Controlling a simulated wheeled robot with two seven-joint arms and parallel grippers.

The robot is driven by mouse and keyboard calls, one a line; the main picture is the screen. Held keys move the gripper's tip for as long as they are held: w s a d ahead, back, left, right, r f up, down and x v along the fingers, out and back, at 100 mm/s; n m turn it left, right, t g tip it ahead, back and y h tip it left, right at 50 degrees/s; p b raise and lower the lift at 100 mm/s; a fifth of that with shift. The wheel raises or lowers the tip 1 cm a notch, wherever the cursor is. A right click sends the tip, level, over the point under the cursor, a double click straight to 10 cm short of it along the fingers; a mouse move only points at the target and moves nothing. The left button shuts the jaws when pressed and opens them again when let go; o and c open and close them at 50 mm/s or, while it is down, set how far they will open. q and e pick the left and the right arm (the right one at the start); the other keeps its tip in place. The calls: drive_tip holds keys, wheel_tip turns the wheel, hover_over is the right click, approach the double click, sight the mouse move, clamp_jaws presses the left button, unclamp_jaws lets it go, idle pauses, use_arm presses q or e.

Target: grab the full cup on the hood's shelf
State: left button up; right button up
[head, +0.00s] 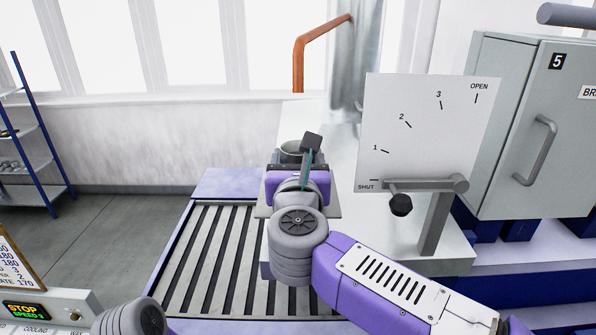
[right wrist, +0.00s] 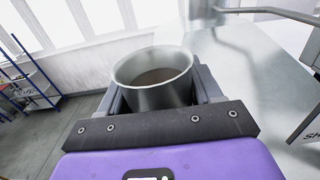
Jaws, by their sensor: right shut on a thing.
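The cup (head: 291,147) is a grey metal cup, upright, with its open rim up. In the right wrist view the cup (right wrist: 155,92) shows a dull brownish-grey filling inside. My right gripper (head: 292,157) is shut on the cup, one finger on each side of its wall. The pale shelf (head: 325,140) lies beside and under the gripper. I cannot tell whether the cup's base touches it, because the gripper hides the base. My left gripper is not in view; only part of my left arm shows at the bottom left.
A white dial plate (head: 425,125) marked SHUT to OPEN, with a black-knobbed lever (head: 400,204) near SHUT, stands right of the gripper. A grey cabinet (head: 520,130) marked 5 is farther right. A slatted conveyor (head: 215,260) runs below left. A copper pipe (head: 299,65) rises behind.

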drive_tip(key=shift+c, duration=0.7)
drive_tip(key=shift+r, duration=0.1)
